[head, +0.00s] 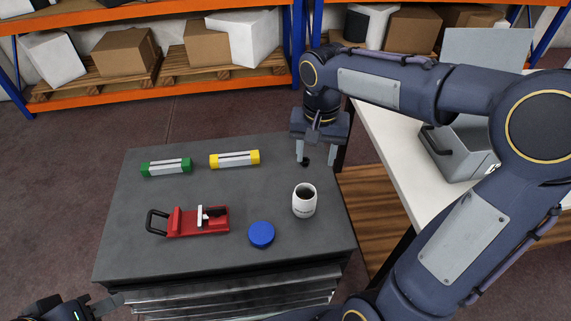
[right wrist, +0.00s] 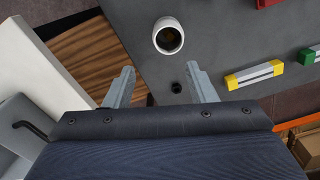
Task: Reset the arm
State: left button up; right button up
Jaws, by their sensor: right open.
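My right gripper (head: 317,160) points down over the far right corner of the dark table (head: 190,250). In the right wrist view its two fingers (right wrist: 163,80) are spread apart with nothing held. A small black object (head: 305,162) is on the table below; in the right wrist view it (right wrist: 176,88) shows between the fingers, apart from them. A white mug (head: 304,203) stands upright nearer the front; it also shows in the right wrist view (right wrist: 168,36). My left gripper (head: 112,303) is partly in view at the bottom left, and its opening is unclear.
The table also holds a green-and-silver block (head: 166,167), a yellow-and-silver block (head: 235,159), a red vise (head: 198,222) and a blue round lid (head: 261,235). A white table (head: 385,150) with a grey case (head: 462,150) stands at right. Shelves with boxes are behind.

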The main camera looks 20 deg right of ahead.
jog(key=s+a+n+t+y, duration=0.2)
jog(key=s, duration=0.6)
jog(key=s+a+n+t+y, duration=0.1)
jog(key=s+a+n+t, duration=0.1)
jog(key=s, duration=0.7)
jog(key=shift+f+n+t+y, duration=0.4)
jog(key=shift+f+t, duration=0.05)
jog(key=shift+t, duration=0.35)
